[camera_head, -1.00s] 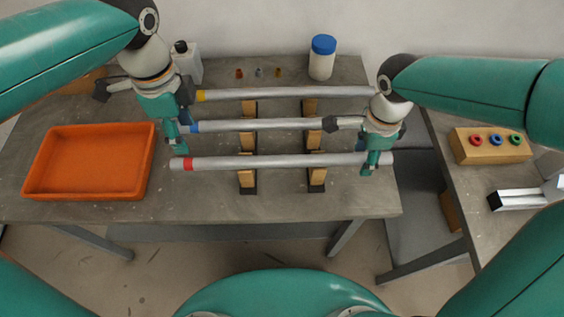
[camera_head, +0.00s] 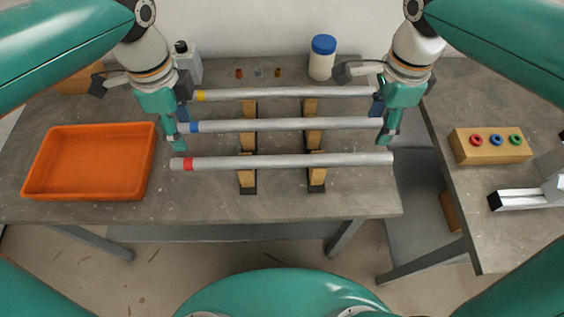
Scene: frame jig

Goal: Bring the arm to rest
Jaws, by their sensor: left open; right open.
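Three grey tubes lie across wooden supports on the table: one with a yellow band (camera_head: 290,93) at the back, one with a blue band (camera_head: 280,125) in the middle and one with a red band (camera_head: 285,161) in front. My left gripper (camera_head: 180,122) is open at the left ends of the tubes, near the blue band. My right gripper (camera_head: 384,125) is open at the right end of the blue-banded tube. Whether either gripper touches a tube, I cannot tell. The gripper bodies hide parts of the tube ends.
An orange tray (camera_head: 60,192) stands at the left of the table (camera_head: 290,205). A white jar with a blue lid (camera_head: 321,62) and a bottle (camera_head: 188,65) stand at the back. A side table on the right bears a wooden block with coloured rings (camera_head: 490,153) and a metal fixture (camera_head: 520,199).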

